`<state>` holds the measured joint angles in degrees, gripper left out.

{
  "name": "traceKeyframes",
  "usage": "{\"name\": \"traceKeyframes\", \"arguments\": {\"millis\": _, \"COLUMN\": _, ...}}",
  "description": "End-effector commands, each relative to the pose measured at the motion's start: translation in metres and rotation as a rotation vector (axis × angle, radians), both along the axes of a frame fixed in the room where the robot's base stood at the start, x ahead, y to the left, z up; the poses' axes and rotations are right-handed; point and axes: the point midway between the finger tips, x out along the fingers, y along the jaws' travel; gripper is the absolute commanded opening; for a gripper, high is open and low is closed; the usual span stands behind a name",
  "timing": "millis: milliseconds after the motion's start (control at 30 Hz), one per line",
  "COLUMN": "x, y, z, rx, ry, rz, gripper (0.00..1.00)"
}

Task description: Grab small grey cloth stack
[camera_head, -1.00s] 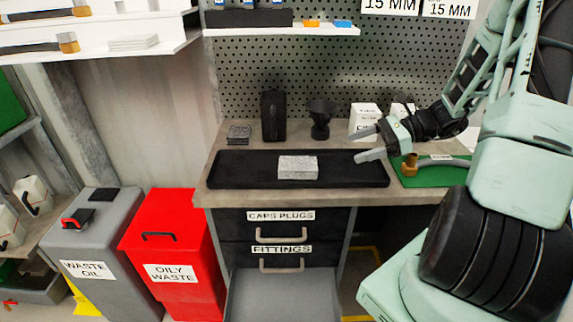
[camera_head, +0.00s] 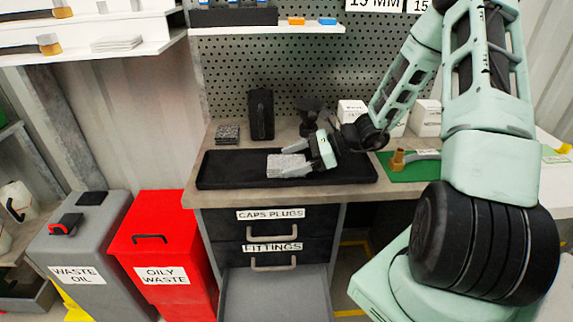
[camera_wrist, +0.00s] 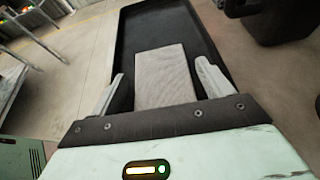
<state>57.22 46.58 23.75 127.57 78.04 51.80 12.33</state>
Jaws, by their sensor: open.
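A light grey cloth stack (camera_head: 284,166) lies on the black tray (camera_head: 220,172) on the workbench. In the wrist view the cloth stack (camera_wrist: 165,78) lies between the two fingers of my gripper (camera_wrist: 160,72), with a gap on each side toward the tips. My gripper (camera_head: 293,165) is open and reaches in from the right, low over the tray. Its fingers hide part of the stack's right end in the head view. A smaller, darker grey stack (camera_head: 228,134) sits at the bench's back left, behind the tray.
A black container (camera_head: 261,114) and a dark funnel-like item (camera_head: 310,118) stand behind the tray. White boxes (camera_head: 351,112) stand at the back. An open drawer (camera_head: 275,295) juts out below the bench.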

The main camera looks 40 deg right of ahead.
Motion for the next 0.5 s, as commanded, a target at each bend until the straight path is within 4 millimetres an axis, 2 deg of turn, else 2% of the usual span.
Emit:
{"name": "traceKeyframes", "arguments": {"millis": 133, "x": 0.0087, "y": 0.012, "z": -0.0065, "rx": 0.001, "ry": 0.0, "rz": 0.0, "gripper": 0.79}}
{"name": "traceKeyframes", "arguments": {"millis": 400, "x": 0.0103, "y": 0.0139, "z": -0.0077, "rx": 0.0, "ry": 0.0, "rz": -0.001, "gripper": 0.79}}
{"name": "traceKeyframes", "arguments": {"millis": 500, "x": 0.0103, "y": 0.0138, "z": -0.0077, "rx": 0.0, "ry": 0.0, "rz": -0.001, "gripper": 0.51}}
